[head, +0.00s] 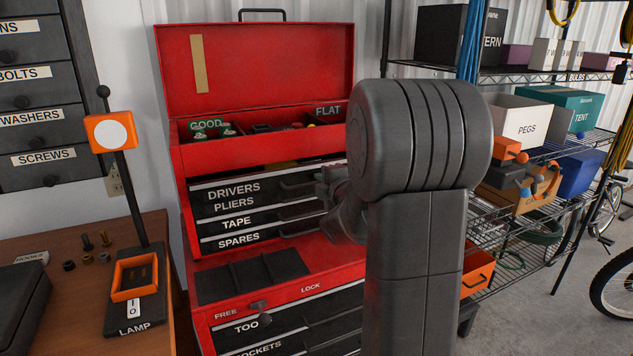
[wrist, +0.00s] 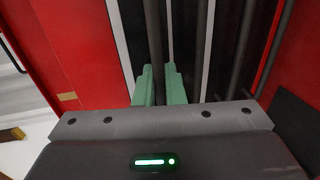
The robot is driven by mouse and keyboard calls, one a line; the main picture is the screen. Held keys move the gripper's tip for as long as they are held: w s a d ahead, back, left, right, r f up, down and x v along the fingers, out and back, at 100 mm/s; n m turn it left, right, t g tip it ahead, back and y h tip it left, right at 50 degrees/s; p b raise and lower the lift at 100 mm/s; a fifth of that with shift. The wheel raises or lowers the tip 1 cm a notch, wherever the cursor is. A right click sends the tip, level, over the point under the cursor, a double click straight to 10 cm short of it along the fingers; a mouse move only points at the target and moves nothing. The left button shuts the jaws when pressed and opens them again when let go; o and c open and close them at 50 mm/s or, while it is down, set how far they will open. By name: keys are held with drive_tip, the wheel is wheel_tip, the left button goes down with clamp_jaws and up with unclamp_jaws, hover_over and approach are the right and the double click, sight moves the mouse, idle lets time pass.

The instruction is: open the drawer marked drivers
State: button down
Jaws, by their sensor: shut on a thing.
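The drawer marked DRIVERS (head: 233,191) is the top label in the black drawer stack of the red tool chest. It appears to stand out a little, with a dark gap and something yellowish above its front edge. My gripper (head: 325,187) is at the right part of this drawer front, partly hidden by my arm. In the wrist view, the green fingers of my gripper (wrist: 159,88) are closed around a dark bar, the drivers drawer's handle (wrist: 154,35). The handle's left part (head: 298,184) shows in the head view.
Drawers marked PLIERS (head: 234,203), TAPE (head: 236,222) and SPARES (head: 239,240) lie just below. The chest's open top tray (head: 245,158) is above. A workbench (head: 150,330) with a lamp (head: 112,132) stands left. Wire shelves (head: 535,87) stand right.

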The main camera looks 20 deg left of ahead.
drive_tip(key=f+b+v, duration=0.1)
drive_tip(key=f+v, duration=0.1)
drive_tip(key=v, duration=1.2)
drive_tip(key=shift+s+d+f, duration=0.3)
drive_tip(key=shift+s+d, duration=0.1)
drive_tip(key=shift+d, duration=0.1)
drive_tip(key=c, duration=1.9)
unclamp_jaws()
drive_tip(key=shift+p+v, duration=1.1)
drive_tip(key=shift+v, duration=5.8)
drive_tip(key=shift+r, duration=0.1)
drive_tip(key=shift+w, duration=0.1)
